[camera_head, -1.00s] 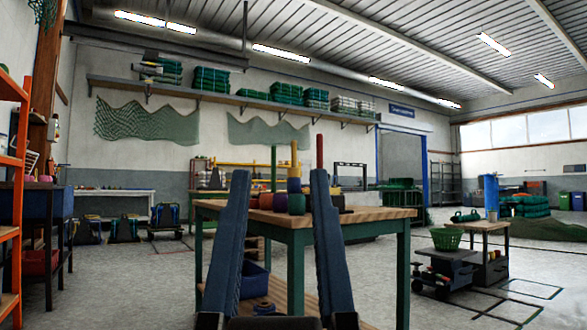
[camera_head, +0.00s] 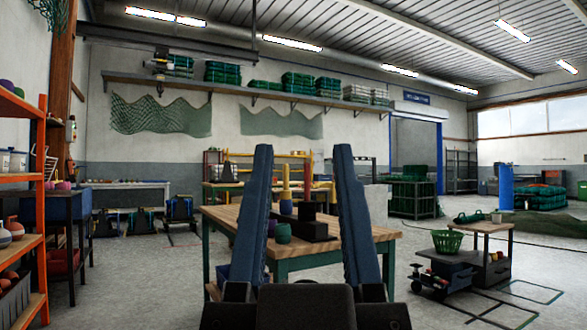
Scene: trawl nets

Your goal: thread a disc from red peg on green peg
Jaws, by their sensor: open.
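My gripper (camera_head: 302,150) is open and empty, with two long blue-grey fingers upright in front of the wooden worktable (camera_head: 222,216). I cannot tell which of these pieces are discs.
An orange shelf rack (camera_head: 35,170) stands close on the left. A low cart with a green basket (camera_head: 447,242) stands to the right. Grey floor (camera_head: 165,290) is open on the table's left.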

